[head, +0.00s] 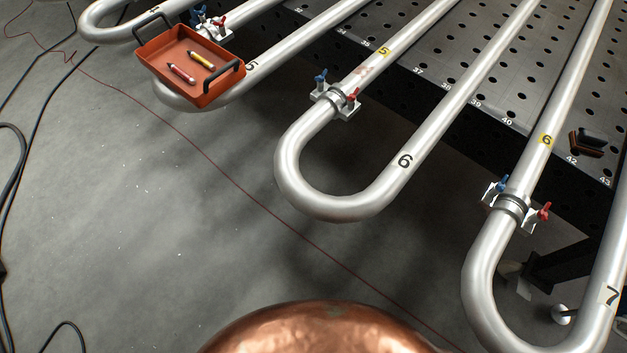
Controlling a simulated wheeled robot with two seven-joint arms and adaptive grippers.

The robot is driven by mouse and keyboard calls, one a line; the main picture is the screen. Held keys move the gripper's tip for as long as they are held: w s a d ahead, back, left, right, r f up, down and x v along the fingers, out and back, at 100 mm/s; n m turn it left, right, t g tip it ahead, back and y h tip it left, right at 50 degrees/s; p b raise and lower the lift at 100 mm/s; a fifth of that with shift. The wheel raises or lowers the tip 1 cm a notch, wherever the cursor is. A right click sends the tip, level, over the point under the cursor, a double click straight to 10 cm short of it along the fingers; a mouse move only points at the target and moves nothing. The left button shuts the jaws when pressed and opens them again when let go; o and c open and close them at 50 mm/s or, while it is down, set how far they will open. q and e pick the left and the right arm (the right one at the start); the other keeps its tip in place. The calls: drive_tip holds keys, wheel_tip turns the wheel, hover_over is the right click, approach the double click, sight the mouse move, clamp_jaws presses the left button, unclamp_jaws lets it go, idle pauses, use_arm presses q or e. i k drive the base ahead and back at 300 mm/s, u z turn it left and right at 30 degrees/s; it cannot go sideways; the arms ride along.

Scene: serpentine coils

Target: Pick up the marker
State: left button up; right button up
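Two marker-like sticks lie in an orange-red tray (163,67) at the upper left of the head view. One is a red marker (181,73) with a pale band. The other is a yellow marker (201,60) with dark or reddish ends, to the right of the red one. They lie apart on the tray floor, both slanting down to the right. The tray has dark handles at two opposite ends and rests on the silver pipes. Neither of my grippers is in view.
Several silver U-bent pipes (345,205) reach out over the grey floor (150,220). Clamps with blue and red levers (336,97) hold them. A perforated dark table (480,70) lies behind. A small dark block (587,143) sits at the right. Cables run along the left floor.

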sight(174, 69)
drive_tip(key=z, duration=0.55)
drive_tip(key=k, duration=0.65)
drive_tip(key=u, duration=0.85)
drive_tip(key=i, duration=0.95)
drive_tip(key=u, duration=0.2)
